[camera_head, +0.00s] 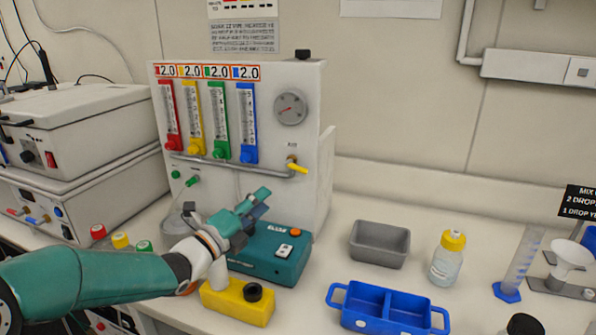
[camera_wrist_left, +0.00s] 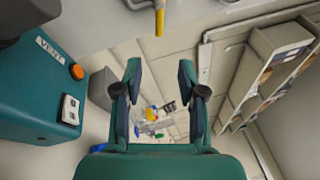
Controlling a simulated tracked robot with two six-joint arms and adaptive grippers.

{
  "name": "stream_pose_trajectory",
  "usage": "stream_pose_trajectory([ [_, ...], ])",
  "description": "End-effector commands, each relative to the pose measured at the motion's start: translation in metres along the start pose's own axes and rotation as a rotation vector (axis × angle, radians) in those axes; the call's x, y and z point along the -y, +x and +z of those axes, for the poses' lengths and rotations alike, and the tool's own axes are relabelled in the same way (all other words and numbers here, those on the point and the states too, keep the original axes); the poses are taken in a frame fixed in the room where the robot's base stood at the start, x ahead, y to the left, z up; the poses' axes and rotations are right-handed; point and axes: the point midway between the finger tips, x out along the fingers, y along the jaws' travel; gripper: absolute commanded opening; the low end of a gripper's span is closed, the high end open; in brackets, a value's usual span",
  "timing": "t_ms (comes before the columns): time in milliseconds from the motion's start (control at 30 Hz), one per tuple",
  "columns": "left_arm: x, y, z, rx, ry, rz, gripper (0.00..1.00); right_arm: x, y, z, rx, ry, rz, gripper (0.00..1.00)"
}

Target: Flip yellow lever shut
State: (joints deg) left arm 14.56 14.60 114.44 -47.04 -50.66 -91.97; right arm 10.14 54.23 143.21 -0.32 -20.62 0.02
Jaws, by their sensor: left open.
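The yellow lever (camera_head: 298,168) sits on the air valve at the right end of the grey pipe on the white flow panel (camera_head: 312,120). It sticks out to the right and slightly down in the head view. In the left wrist view the lever (camera_wrist_left: 160,21) shows at the top centre, beyond the fingertips. My left gripper (camera_head: 262,202) is open and empty, below and left of the lever, above the teal box. Its two fingers (camera_wrist_left: 159,70) are apart in the wrist view, and the lever is not between them. My right gripper is not in view.
The teal box (camera_head: 262,253) with an orange button stands below my left gripper. A yellow block (camera_head: 225,303) is near my forearm. A grey bin (camera_head: 380,244), a blue tray (camera_head: 388,308) and a yellow-capped bottle (camera_head: 447,258) stand to the right.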

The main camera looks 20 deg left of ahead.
Motion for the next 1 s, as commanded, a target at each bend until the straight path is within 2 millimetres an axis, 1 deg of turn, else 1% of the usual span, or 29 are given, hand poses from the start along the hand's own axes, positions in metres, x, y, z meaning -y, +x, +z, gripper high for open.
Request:
stream_pose_trajectory([
  [33, 0.002, 0.009, 0.001, 0.0, -0.001, 0.002, 0.4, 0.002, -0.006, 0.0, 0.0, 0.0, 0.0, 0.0],
  [167, 0.002, 0.033, 0.004, 0.005, -0.002, 0.005, 0.4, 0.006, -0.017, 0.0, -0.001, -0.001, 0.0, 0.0],
  [400, 0.001, 0.084, 0.006, 0.009, -0.002, 0.007, 0.4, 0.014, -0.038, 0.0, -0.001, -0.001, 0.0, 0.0],
  [600, 0.0, 0.12, 0.007, 0.012, -0.001, 0.006, 0.4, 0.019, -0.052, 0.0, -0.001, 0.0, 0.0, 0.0],
  [700, -0.001, 0.131, 0.007, 0.011, -0.002, 0.008, 0.4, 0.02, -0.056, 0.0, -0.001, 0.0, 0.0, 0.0],
  [800, -0.002, 0.138, 0.008, 0.012, -0.002, 0.007, 0.4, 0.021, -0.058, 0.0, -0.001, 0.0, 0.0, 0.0],
  [1000, -0.003, 0.141, 0.008, 0.013, -0.002, 0.007, 0.4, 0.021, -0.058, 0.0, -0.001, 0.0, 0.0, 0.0],
])
